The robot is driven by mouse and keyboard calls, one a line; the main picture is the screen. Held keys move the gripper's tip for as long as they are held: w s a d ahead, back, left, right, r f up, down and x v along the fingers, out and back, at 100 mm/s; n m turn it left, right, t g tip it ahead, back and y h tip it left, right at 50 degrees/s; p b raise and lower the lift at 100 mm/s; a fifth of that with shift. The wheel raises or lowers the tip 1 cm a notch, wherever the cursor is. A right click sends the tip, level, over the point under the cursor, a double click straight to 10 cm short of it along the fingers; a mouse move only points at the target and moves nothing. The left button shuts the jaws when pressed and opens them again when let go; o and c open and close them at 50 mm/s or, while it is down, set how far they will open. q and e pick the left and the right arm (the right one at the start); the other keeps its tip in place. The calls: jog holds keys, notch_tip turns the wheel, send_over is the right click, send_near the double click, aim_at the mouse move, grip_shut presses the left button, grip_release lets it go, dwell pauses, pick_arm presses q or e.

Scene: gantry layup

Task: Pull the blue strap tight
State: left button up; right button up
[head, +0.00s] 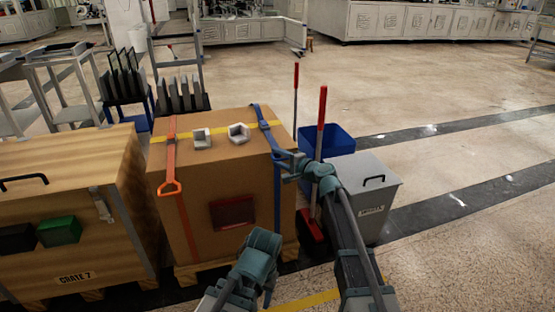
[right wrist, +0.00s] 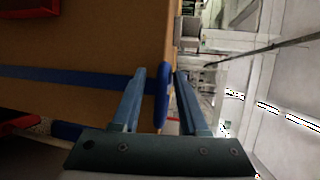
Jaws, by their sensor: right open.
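The blue strap (head: 277,203) runs over the right part of the cardboard box (head: 175,235) and hangs down its front. It also shows in the right wrist view (right wrist: 70,76). Its blue pull loop (right wrist: 162,100) stands out from the box between my right fingers, close to the left finger. My right gripper (head: 284,156) is at the box's upper front edge, open around the loop; in the right wrist view its fingers (right wrist: 158,88) stand on either side. My left arm is folded low in the head view; its gripper (head: 269,290) is hard to make out.
An orange strap (head: 171,188) with a loop hangs on the box's left. Two grey nut-like blocks and a yellow band lie on top. A wooden crate (head: 60,175) stands left. A blue bin (head: 338,142), red-handled tools and a grey bin (head: 372,215) stand close on the right.

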jog(key=shift+w+a, duration=0.15)
grip_shut()
dwell(1.4)
